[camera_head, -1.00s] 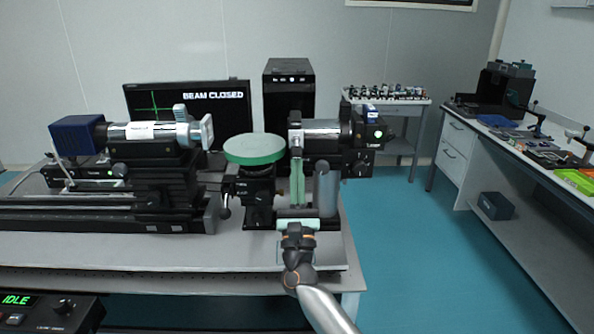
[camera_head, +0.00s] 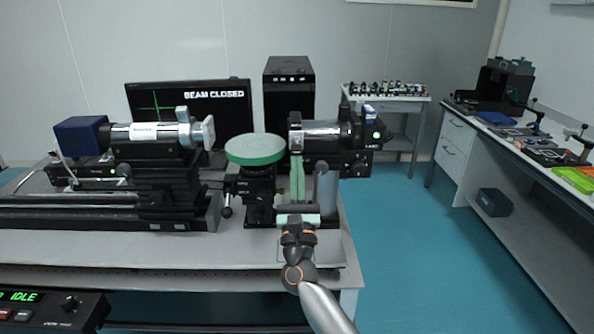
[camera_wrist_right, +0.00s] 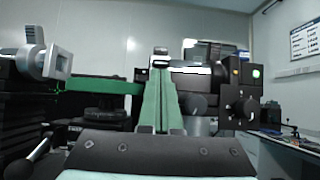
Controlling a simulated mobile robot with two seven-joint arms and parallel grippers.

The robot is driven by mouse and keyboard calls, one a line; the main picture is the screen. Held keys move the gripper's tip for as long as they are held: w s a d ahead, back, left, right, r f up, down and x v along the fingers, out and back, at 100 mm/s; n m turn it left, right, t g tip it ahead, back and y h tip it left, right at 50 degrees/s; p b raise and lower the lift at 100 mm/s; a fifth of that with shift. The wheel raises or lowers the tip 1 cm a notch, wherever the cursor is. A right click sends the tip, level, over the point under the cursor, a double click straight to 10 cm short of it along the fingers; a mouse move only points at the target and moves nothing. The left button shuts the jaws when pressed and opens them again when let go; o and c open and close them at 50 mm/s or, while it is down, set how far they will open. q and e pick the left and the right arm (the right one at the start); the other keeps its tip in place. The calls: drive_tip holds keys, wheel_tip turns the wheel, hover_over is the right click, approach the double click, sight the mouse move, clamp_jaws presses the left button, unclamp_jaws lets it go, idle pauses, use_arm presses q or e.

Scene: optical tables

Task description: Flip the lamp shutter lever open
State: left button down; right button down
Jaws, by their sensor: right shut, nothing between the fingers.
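The lamp assembly on the left has a blue housing (camera_head: 81,136) and a silver tube (camera_head: 150,134). A pale grey upright tab (camera_head: 183,114), which looks like the shutter lever, stands by the tube's right end. The tab also shows at the upper left of the right wrist view (camera_wrist_right: 34,32). My right gripper (camera_head: 297,158) is shut and empty, its green fingers pointing up just right of the green disc, in front of the black-and-silver unit and well right of the tab. Its fingers also show in the wrist view (camera_wrist_right: 160,66). My left gripper is not in view.
A green round disc (camera_head: 255,149) on a black mount stands between the lamp and my right gripper. The black-and-silver unit (camera_head: 326,136) is behind the gripper. A monitor (camera_head: 236,105) reads "BEAM CLOSED". The table's front strip (camera_head: 120,250) is clear.

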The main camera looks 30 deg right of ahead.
drive_tip(key=r, duration=0.2)
drive_tip(key=shift+s+a+r, duration=0.2)
drive_tip(key=shift+s+r, duration=0.1)
drive_tip(key=shift+s, duration=0.1)
drive_tip(key=b+v, duration=0.5)
drive_tip(key=v, duration=0.7)
drive_tip(key=shift+s+f, duration=0.15)
drive_tip(key=shift+s, duration=0.05)
drive_tip(key=shift+a, duration=0.15)
